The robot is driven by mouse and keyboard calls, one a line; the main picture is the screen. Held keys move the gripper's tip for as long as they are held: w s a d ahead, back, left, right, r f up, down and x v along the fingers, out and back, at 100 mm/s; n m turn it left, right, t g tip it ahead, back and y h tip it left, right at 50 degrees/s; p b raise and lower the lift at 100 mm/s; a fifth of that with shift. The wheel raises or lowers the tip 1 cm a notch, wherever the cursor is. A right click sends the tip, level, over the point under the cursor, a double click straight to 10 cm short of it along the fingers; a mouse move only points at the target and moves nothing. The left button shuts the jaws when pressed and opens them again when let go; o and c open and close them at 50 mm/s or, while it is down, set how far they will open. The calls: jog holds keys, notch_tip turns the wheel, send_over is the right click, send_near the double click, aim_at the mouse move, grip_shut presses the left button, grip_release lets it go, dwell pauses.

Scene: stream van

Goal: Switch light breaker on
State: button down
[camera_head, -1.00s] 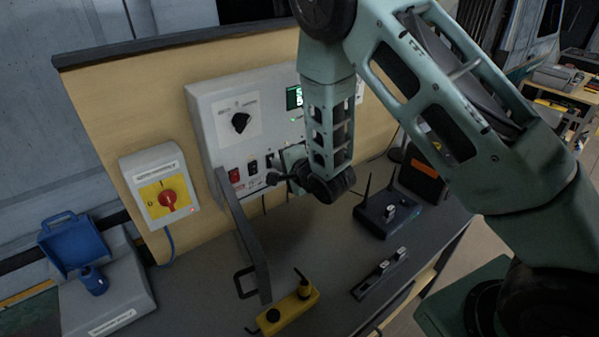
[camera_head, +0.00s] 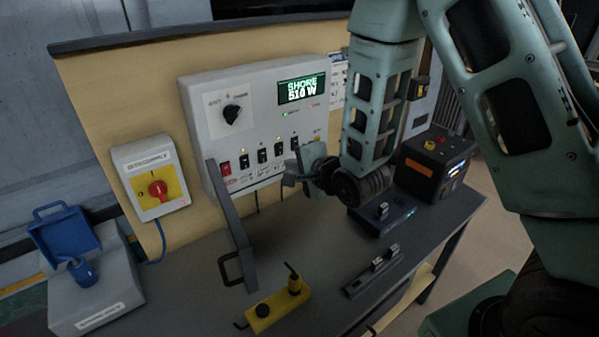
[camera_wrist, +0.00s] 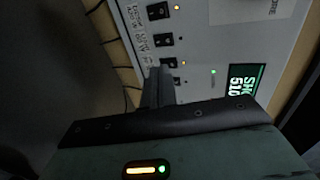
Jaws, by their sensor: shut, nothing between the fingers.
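The white power panel (camera_head: 215,120) carries a row of rocker switches along its lower part, a red one (camera_head: 226,168) at the left and several black ones (camera_head: 262,155) to its right. The labels are too small to read, so I cannot tell which is the light breaker. My gripper (camera_head: 288,175) is shut and empty, just in front of the right end of the row.
A yellow remote (camera_head: 277,305), a router-like box (camera_head: 383,217) and a black-orange unit (camera_head: 432,165) are on the bench. The panel's display (camera_head: 301,88) reads SHORE 510 W.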

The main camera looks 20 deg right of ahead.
jog(key=shift+v, duration=1.1)
